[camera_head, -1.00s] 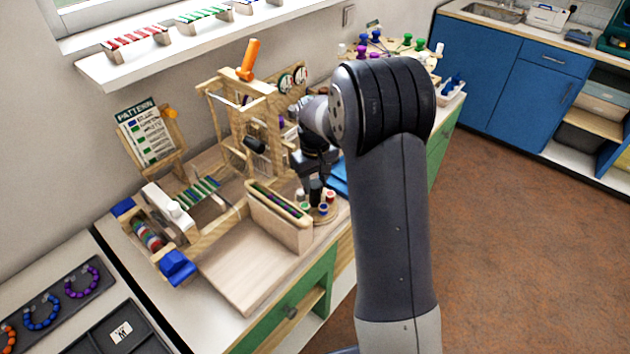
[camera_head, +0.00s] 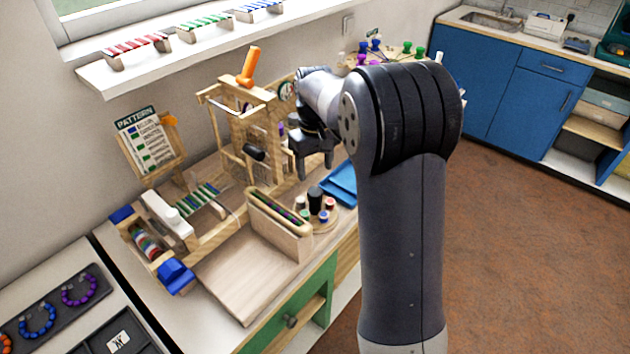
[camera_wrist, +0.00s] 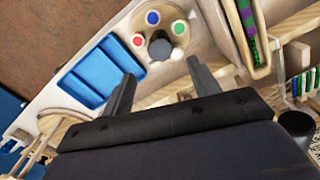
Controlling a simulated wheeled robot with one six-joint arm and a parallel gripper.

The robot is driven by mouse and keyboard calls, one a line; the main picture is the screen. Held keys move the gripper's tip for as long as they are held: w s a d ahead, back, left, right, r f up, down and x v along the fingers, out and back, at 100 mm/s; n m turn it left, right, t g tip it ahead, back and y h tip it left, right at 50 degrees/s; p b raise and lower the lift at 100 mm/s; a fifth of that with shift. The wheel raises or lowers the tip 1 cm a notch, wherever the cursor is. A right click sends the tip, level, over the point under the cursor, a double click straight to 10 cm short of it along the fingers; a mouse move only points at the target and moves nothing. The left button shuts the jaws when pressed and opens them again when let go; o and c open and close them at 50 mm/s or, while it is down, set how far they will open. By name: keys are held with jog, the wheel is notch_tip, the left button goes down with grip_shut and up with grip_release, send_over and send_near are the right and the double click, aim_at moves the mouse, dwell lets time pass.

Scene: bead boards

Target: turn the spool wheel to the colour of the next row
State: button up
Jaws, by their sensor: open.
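The spool wheel (camera_head: 332,214) is a round wooden disc on the bench with small coloured spools around a black upright knob (camera_head: 315,200). In the wrist view the wheel (camera_wrist: 145,29) shows red, blue and green spools around its dark knob (camera_wrist: 160,48). My gripper (camera_head: 314,172) is above the wheel with its fingers apart and pointing down. In the wrist view the gripper (camera_wrist: 160,70) is open and empty, with the knob beyond the gap between its fingertips. The pattern card (camera_head: 147,140) stands at the left, its rows too small to read surely.
A wooden loom (camera_head: 250,110) stands behind and left of my gripper. A narrow wooden holder (camera_head: 283,235) with a striped purple-green piece is just left of the wheel. A blue tray (camera_head: 341,184) lies right of it. A flat board (camera_head: 240,280) in front is clear.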

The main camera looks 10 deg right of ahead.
aim_at(315, 191)
notch_tip(315, 191, up, 3)
jog(key=shift+f, duration=0.1)
dwell(0.3)
notch_tip(315, 191, down, 11)
jog(key=shift+r+p, duration=0.1)
jog(key=shift+p, duration=0.3)
dwell(0.5)
